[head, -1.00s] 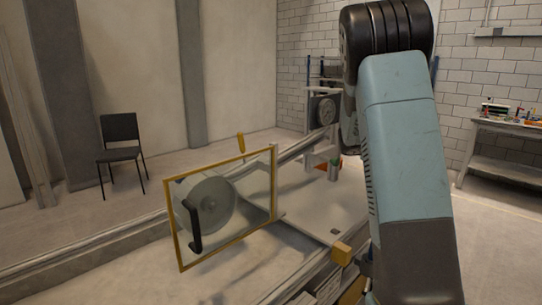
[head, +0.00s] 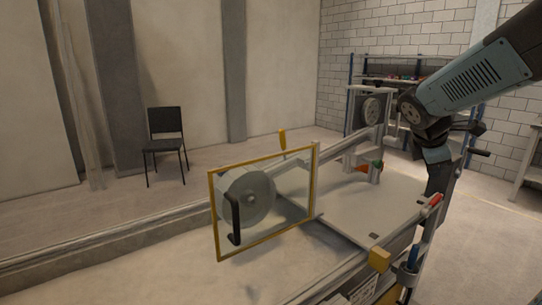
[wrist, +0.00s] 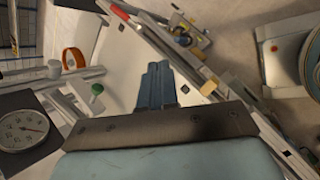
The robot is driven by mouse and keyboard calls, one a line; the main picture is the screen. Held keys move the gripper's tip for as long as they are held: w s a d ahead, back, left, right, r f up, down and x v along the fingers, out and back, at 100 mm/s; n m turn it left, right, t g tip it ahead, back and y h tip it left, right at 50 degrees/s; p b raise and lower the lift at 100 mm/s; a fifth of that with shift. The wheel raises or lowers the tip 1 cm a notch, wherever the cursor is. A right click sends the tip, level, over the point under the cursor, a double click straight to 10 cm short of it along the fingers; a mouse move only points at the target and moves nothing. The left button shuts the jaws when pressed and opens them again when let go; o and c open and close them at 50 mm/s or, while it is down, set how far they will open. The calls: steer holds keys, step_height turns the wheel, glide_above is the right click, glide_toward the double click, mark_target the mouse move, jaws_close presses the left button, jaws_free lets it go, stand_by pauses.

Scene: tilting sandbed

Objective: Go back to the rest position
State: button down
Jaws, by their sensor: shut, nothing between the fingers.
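My gripper (wrist: 158,68) shows in the wrist view as two blue fingers pressed together, with nothing between them. It is above the pale flat bed of the sandbed rig (head: 385,205), apart from it as far as I can tell. In the head view my arm (head: 480,80) comes in from the upper right and bends down at the bed's right side. The gripper's fingertips are not clear in that view.
A clear guard with a yellow frame (head: 264,245) and black handle stands at the bed's left, before a round disc (head: 262,190). A dial (head: 371,110) is at the back. A chair (head: 166,135) stands on open floor.

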steer(key=s+a+m+t+y, duration=0.1)
steer(key=s+a+m+y, duration=0.4)
steer(key=s+a+m, duration=1)
steer(key=shift+s+a+f+m+y, duration=0.3)
steer(key=shift+s+a, duration=0.1)
steer(key=shift+s, duration=0.5)
